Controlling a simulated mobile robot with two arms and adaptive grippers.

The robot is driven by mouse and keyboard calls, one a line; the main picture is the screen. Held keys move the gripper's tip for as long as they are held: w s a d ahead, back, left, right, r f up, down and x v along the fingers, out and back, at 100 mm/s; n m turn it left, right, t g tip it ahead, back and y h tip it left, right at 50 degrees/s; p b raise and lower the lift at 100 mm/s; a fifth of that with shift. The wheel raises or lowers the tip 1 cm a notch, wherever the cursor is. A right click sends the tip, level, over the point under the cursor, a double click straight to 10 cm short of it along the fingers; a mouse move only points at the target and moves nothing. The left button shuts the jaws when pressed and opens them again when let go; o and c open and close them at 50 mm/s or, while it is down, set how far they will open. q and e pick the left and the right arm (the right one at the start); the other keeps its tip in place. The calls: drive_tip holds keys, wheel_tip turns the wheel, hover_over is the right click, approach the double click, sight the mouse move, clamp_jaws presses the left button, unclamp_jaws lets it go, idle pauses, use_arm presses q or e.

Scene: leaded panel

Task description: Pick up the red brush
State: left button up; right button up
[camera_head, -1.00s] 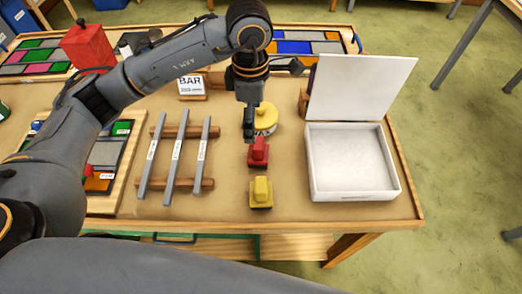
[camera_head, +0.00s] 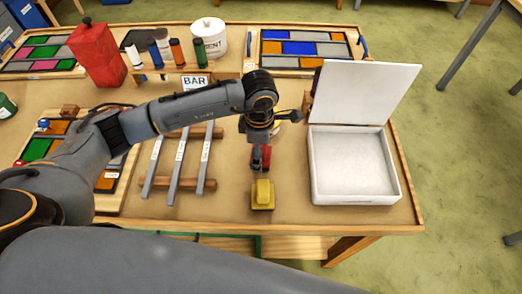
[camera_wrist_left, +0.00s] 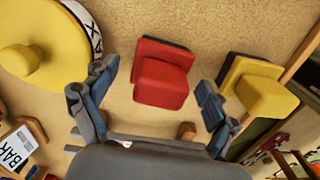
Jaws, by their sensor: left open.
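The red brush (camera_head: 260,159) stands on the brown tabletop, behind the yellow brush (camera_head: 262,195). In the left wrist view the red brush (camera_wrist_left: 162,75) has a dark base and a red block handle. It lies ahead of my left gripper (camera_wrist_left: 153,100), between the lines of its two spread fingers, which hold nothing. In the head view my left gripper (camera_head: 258,148) points down right over the red brush and hides part of it. I cannot tell whether a finger touches it. My right gripper is not in view.
An open white box (camera_head: 352,192) stands to the right. Several grey bars (camera_head: 178,165) lie on wooden rails to the left. A round yellow-topped item (camera_wrist_left: 35,55) sits beside the brushes. Glass panels, a red can (camera_head: 98,55) and a white tub (camera_head: 209,38) stand farther back.

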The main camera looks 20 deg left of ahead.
use_arm(q)
drive_tip(key=shift+f, duration=1.15)
drive_tip(key=c, duration=1.4)
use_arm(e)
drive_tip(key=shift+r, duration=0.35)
use_arm(q)
drive_tip(key=shift+r, duration=0.2)
drive_tip(key=shift+w+r, duration=0.1)
drive_tip(key=shift+r, duration=0.25)
wheel_tip(320, 180, up, 8)
drive_tip(key=shift+r+b, duration=0.25)
drive_tip(key=shift+b, duration=1)
drive_tip(key=shift+r, duration=0.3)
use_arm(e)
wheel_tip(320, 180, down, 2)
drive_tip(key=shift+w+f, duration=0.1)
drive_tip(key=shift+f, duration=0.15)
